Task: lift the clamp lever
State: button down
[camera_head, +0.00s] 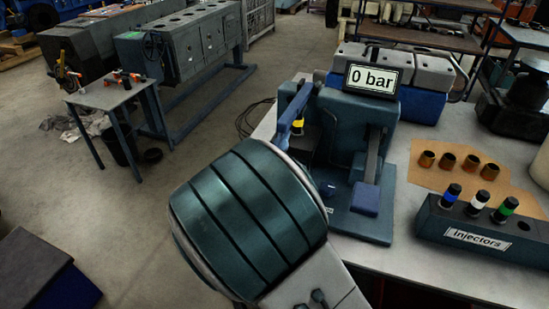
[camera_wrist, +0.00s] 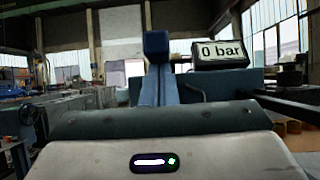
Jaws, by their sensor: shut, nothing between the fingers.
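The clamp lever (camera_head: 292,112) is a blue bar on the left side of the teal test stand (camera_head: 345,125) in the head view. It slants up, over a dark part with a yellow band. My large teal and white wrist covers the lower middle of the head view, in front of the stand's left side.
The display (camera_head: 371,80) reads 0 bar. A second lever with a blue pad (camera_head: 366,198) is on the stand's right. An injector rack (camera_head: 480,235) and several brass cups (camera_head: 448,160) occupy the bench's right side. Open floor (camera_head: 100,215) lies to the left.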

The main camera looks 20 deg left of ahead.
aim_at(281, 132)
jog(key=shift+w+r+p, duration=0.2)
jog(key=shift+r+p, duration=0.05)
jog(key=shift+r, duration=0.7)
jog(key=shift+w+r+p, duration=0.2)
jog(key=shift+r+p, duration=0.05)
jog(key=shift+r, duration=0.65)
jog(key=shift+r, duration=0.1)
